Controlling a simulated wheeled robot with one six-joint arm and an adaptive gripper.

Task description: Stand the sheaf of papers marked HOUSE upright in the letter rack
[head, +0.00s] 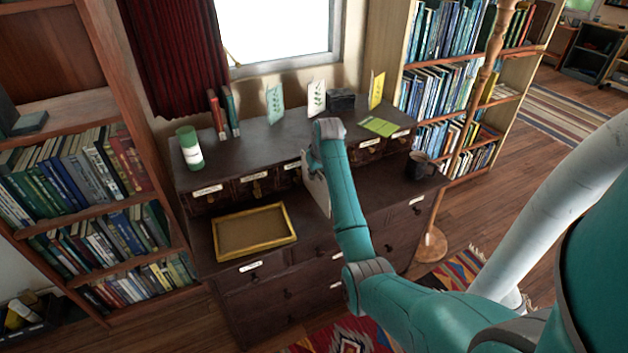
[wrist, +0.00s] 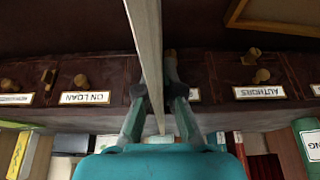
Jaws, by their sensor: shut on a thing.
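My gripper (head: 314,165) is shut on a thin pale sheaf (head: 316,192), held upright in front of the desk's upper drawers. In the wrist view my gripper (wrist: 160,92) pinches the sheaf (wrist: 150,45), seen edge-on. No HOUSE marking is readable, so I cannot confirm which sheaf it is. A small dark box-like thing (head: 341,100) stands at the back of the desk top; I cannot tell whether it is the letter rack. The arm hides part of the sheaf and the desk behind.
A yellow-rimmed tray (head: 252,258) lies on the lower ledge at left. On the desk top (head: 245,150) are a green cylinder (head: 190,148), red and green books (head: 224,113), upright cards (head: 275,103), and a flat green booklet (head: 379,127). A dark mug (head: 418,165) stands at right.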

